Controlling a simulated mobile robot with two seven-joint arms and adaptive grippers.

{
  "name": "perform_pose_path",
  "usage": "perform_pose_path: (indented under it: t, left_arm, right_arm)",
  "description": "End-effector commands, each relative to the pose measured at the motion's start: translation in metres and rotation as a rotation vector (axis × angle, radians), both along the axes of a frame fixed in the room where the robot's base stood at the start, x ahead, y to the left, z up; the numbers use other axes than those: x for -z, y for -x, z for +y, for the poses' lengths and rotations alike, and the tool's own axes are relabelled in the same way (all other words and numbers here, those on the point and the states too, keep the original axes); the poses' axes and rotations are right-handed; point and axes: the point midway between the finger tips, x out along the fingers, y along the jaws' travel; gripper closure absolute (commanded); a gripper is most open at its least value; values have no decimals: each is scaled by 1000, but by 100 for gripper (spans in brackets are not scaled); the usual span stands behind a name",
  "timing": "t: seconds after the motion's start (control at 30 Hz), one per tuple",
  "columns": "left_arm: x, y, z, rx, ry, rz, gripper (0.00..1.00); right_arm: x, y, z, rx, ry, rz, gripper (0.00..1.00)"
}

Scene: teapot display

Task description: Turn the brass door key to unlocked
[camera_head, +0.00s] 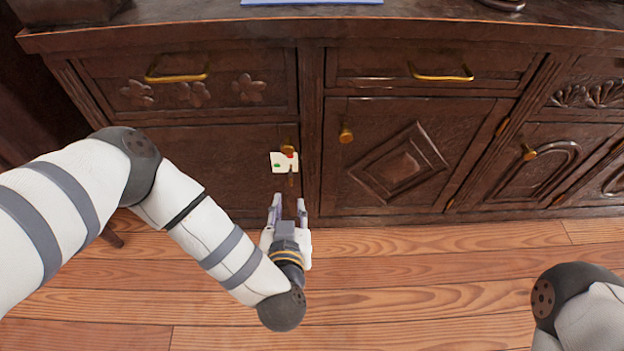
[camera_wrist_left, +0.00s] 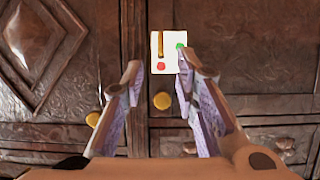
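The brass key (camera_head: 291,180) sticks out at the lower right of a white plate (camera_head: 279,160) on the left cabinet door. In the left wrist view, which shows the door upside down, the key (camera_wrist_left: 161,43) is upright, in line with the plate's red dot (camera_wrist_left: 161,66). The green dot (camera_wrist_left: 181,46) is off to the side. My left gripper (camera_head: 289,207) is open and empty, just below the key in the head view. In the wrist view its fingers (camera_wrist_left: 160,70) stand to either side of the key's line. My right gripper is out of view.
A round brass knob (camera_head: 288,147) sits just above the plate, and another knob (camera_head: 346,134) is on the neighbouring door. Drawers with brass handles (camera_head: 177,76) are above. The wooden floor (camera_head: 420,270) in front is clear.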

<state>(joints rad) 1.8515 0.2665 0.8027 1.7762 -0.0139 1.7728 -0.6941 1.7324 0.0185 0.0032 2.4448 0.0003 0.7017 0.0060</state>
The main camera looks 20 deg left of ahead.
Motion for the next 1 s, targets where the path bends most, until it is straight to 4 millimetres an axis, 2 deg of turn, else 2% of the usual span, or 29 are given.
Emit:
perform_pose_path:
  t: [0.17, 0.4, 0.53, 0.7, 0.9, 1.0]
  left_arm:
    - [9, -27, 10, -10, -5, -11, 72]
    - [35, -80, 25, -9, -2, -7, 72]
    - [41, -99, 29, -6, -2, -7, 72]
    - [42, -108, 31, -3, -2, -8, 72]
    - [40, -108, 31, -3, -1, -9, 72]
    - [41, -108, 31, -3, -1, -8, 95]
  right_arm:
    - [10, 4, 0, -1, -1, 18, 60]
    - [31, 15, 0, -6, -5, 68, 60]
    - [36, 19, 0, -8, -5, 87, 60]
    - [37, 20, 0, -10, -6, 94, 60]
    - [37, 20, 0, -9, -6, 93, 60]
    - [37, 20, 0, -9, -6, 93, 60]
